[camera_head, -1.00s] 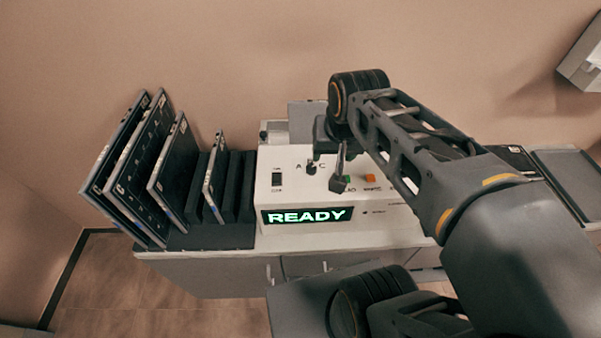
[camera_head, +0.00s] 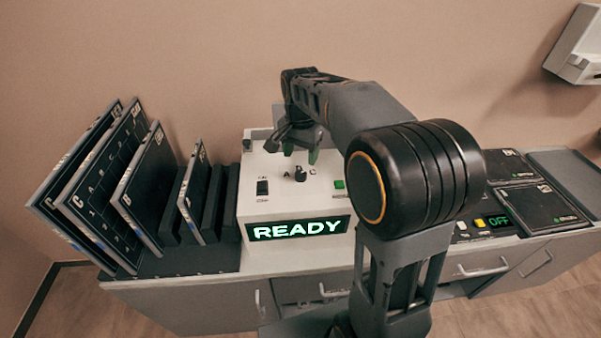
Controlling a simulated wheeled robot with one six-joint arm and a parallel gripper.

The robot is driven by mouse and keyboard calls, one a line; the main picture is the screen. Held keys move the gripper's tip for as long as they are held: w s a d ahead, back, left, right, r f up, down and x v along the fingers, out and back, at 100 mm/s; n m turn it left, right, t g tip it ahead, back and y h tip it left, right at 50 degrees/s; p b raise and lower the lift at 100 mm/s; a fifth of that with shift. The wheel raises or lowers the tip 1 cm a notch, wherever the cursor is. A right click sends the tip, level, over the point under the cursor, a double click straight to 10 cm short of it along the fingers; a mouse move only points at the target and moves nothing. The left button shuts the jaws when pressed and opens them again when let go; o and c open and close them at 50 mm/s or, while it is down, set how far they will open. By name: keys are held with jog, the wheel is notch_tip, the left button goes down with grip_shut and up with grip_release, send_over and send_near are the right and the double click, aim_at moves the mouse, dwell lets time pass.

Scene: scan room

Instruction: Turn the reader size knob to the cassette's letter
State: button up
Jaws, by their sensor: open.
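The reader (camera_head: 290,205) is a white box on the counter with a lit green READY display. Its dark size knob (camera_head: 300,174) stands on the top panel among the letters A, B and C; I cannot tell which letter it points to. My gripper (camera_head: 294,148) is open, just behind and above the knob in the picture, with no visible contact. Several dark cassettes (camera_head: 147,185) stand tilted in a rack at left. Two flat dark cassettes (camera_head: 537,207) lie at right. Which cassette the task means is unclear; some edge letters are too small to read surely.
A black switch (camera_head: 262,187) and a green button (camera_head: 339,184) flank the knob. My arm hides the reader's right side. A white wall box (camera_head: 580,50) hangs upper right.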

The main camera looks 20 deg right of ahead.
aim_at(300, 173)
notch_tip(300, 173, down, 7)
jog(key=shift+r, duration=0.1)
dwell(0.3)
jog(key=shift+c, duration=0.2)
jog(key=c, duration=0.9)
jog(key=n+p, duration=0.1)
jog(key=n, duration=0.4)
jog(key=shift+n, duration=0.4)
jog(key=n, duration=0.5)
jog(key=shift+n, duration=0.3)
jog(key=shift+n+p, duration=0.3)
